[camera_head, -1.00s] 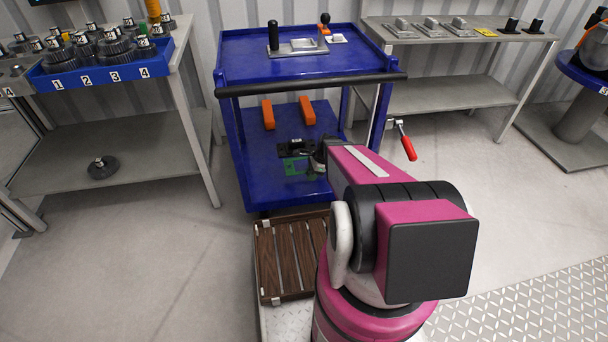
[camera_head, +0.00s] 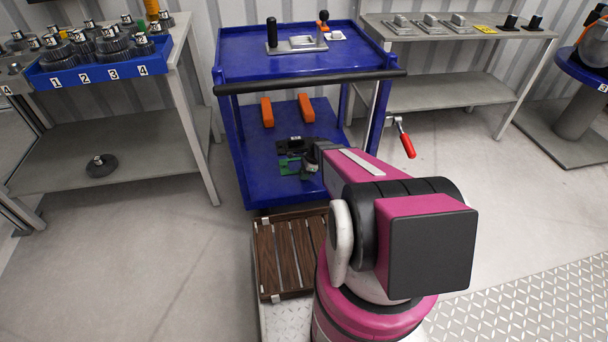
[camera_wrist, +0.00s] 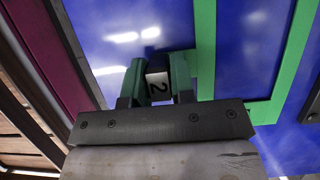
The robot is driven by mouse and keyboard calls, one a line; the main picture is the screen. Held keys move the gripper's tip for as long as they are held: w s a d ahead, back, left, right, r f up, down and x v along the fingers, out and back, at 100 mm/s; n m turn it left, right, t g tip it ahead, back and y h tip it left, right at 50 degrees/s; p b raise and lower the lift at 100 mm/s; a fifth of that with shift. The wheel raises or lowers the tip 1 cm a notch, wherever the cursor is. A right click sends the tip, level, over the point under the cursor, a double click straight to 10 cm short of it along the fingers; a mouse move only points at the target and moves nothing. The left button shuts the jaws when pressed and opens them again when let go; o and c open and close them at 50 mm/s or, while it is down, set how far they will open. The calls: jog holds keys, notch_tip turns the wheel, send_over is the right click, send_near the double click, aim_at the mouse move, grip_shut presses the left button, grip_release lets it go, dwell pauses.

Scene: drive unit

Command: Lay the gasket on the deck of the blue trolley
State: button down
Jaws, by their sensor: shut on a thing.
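The blue trolley (camera_head: 262,68) stands ahead, with an upper shelf and a lower deck (camera_head: 262,180). The gasket (camera_head: 288,166) is a flat green frame over the front part of the lower deck. In the wrist view, the gasket (camera_wrist: 205,45) shows as green strips against the blue surface. My gripper (camera_wrist: 158,78) is shut on a small block marked 2 at the gasket's edge. In the head view, my gripper (camera_head: 308,160) is small, dark and partly hidden by my arm. I cannot tell whether the gasket touches the deck.
Two orange blocks (camera_head: 267,112) (camera_head: 306,108) and a dark part (camera_head: 294,145) are on the lower deck behind the gasket. The trolley's black handle bar (camera_head: 310,83) crosses above. A slatted wooden pallet (camera_head: 290,258) lies in front. Benches stand left and right.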

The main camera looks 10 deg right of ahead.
jog(key=shift+f, duration=0.15)
jog(key=c, duration=1)
grip_release()
jog(key=shift+o, duration=0.2)
jog(key=v, duration=1.2)
jog(key=s+a+r+n+h, duration=0.2)
jog(key=s+r+n, duration=0.6)
jog(key=n, duration=0.1)
jog(key=s+a+r+n+h, duration=0.2)
jog(key=s+r+n, duration=0.6)
jog(key=n, duration=0.1)
jog(key=shift+a+h, duration=0.3)
jog(key=shift+a, duration=0.05)
jog(key=shift+r, duration=0.1)
